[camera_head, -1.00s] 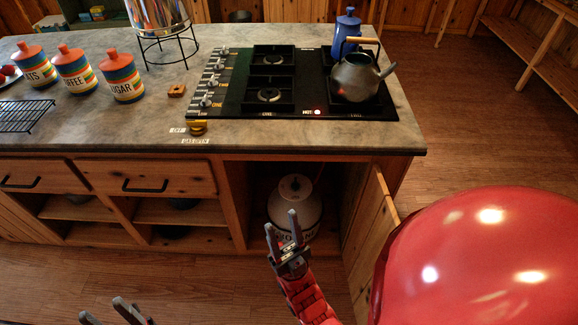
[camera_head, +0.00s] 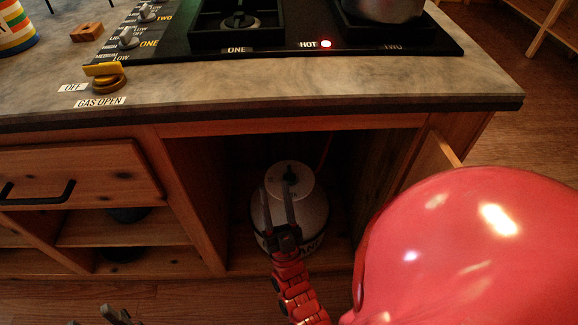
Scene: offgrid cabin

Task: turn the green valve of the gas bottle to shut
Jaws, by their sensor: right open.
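The gas bottle (camera_head: 312,208) is a white, rounded cylinder standing upright inside the open cupboard under the counter. A pale collar and a small dark part (camera_head: 289,173) show at its top. I cannot make out a green colour on the valve in this dim light. My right gripper (camera_head: 278,190) is open, with its two grey fingers pointing up in front of the bottle and overlapping its upper body in the view. I cannot tell whether they touch it. My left gripper (camera_head: 95,316) shows only its fingertips at the bottom edge; they stand apart.
The cupboard door (camera_head: 434,165) stands open on the right. The counter edge (camera_head: 250,112) overhangs the bottle. A yellow gas knob (camera_head: 104,74) sits by the OFF and GAS OPEN labels. Shelves lie left of the cupboard.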

